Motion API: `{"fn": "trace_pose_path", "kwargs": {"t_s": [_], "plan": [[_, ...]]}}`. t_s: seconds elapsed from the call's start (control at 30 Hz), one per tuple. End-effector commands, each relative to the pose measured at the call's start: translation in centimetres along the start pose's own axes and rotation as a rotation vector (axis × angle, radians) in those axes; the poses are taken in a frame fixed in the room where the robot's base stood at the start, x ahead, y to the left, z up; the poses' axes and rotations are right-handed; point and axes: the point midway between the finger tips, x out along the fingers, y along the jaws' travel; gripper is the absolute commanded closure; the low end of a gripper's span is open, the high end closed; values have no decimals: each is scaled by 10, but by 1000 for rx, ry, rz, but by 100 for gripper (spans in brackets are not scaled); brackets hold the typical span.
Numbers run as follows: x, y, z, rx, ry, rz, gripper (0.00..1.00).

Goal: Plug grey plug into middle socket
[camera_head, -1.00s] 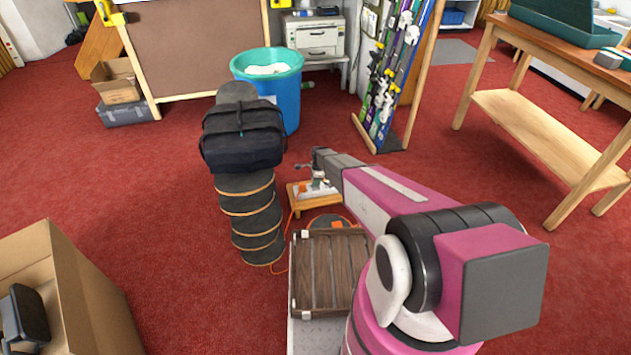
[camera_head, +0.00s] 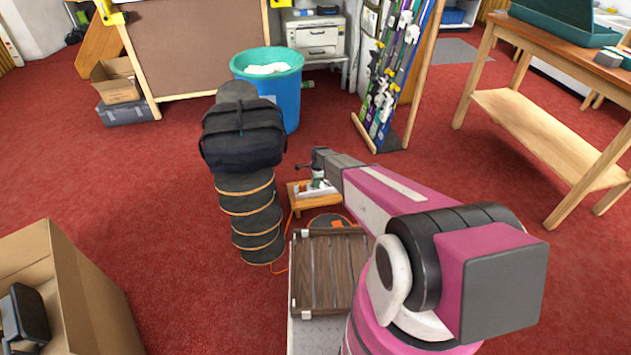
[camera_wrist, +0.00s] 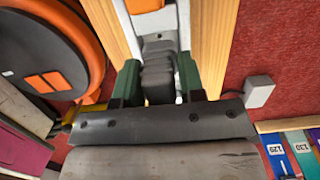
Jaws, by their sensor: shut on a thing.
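My gripper (camera_wrist: 157,82) has its green fingers on either side of a dark grey plug (camera_wrist: 157,76) in the wrist view. The plug's far end meets or lies just in front of a light grey socket strip (camera_wrist: 158,38) between two wooden rails. I cannot tell whether its pins are in. The individual sockets, including the middle one, are mostly hidden. An orange part (camera_wrist: 144,5) sits at the strip's far end. In the head view, my gripper's end (camera_head: 318,172) is small and low over a wooden stand (camera_head: 312,205).
A black and orange reel (camera_wrist: 45,55) lies left of the rails; a grey box (camera_wrist: 259,91) sits right of them. In the head view, a slatted crate (camera_head: 328,270) is nearer, a dark stacked column (camera_head: 245,205) stands left, and a blue bin (camera_head: 283,100) stands behind.

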Motion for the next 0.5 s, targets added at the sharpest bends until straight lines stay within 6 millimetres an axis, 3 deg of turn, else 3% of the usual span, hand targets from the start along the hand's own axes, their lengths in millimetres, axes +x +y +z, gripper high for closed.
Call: {"fn": "trace_pose_path", "kwargs": {"t_s": [0.5], "plan": [[6,0,-1,0,0,0,85]]}}
